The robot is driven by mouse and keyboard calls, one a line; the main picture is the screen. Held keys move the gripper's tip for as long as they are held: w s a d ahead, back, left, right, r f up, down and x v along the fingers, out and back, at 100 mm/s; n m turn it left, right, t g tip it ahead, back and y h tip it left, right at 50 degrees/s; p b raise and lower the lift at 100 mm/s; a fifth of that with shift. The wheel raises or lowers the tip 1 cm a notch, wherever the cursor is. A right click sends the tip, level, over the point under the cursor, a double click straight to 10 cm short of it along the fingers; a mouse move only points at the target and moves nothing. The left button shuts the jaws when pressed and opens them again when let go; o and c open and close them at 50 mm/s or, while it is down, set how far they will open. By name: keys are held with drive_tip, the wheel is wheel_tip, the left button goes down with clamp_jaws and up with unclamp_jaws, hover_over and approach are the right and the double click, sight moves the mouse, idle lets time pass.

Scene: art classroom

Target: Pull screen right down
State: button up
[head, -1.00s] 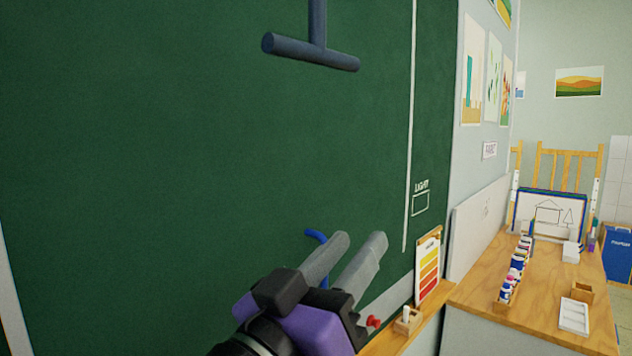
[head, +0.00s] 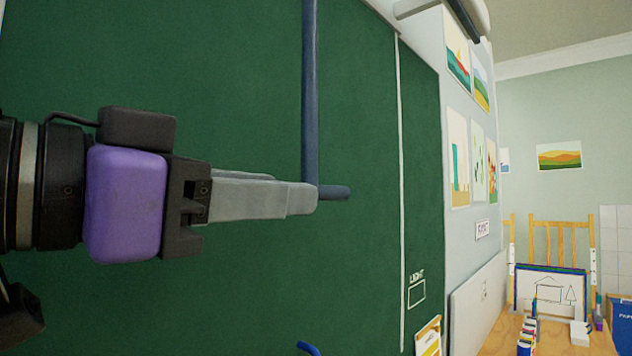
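A dark blue T-shaped pull handle hangs in front of the green chalkboard. Its rod (head: 310,95) runs up out of view, and the right end of its crossbar (head: 336,192) shows just past my fingertips. My gripper (head: 305,196) reaches in level from the left at the crossbar's height. Its grey fingers cover the crossbar's left part. They overlap in this side view, so I cannot tell the gap between them or whether they touch the bar. The screen itself is not clearly identifiable; a pale roller-like end (head: 412,8) shows at the top edge.
The green chalkboard (head: 250,290) fills the left and middle, with a white line near its right side. Beyond it are wall pictures, a wooden table (head: 497,338) with paints, and a chair-like wooden frame (head: 560,230). A blue hook-like piece (head: 308,348) shows at the bottom.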

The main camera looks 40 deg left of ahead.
drive_tip(key=shift+w+d+p, duration=0.15)
drive_tip(key=shift+w+p, duration=0.45)
drive_tip(key=shift+w, duration=1.75)
clamp_jaws()
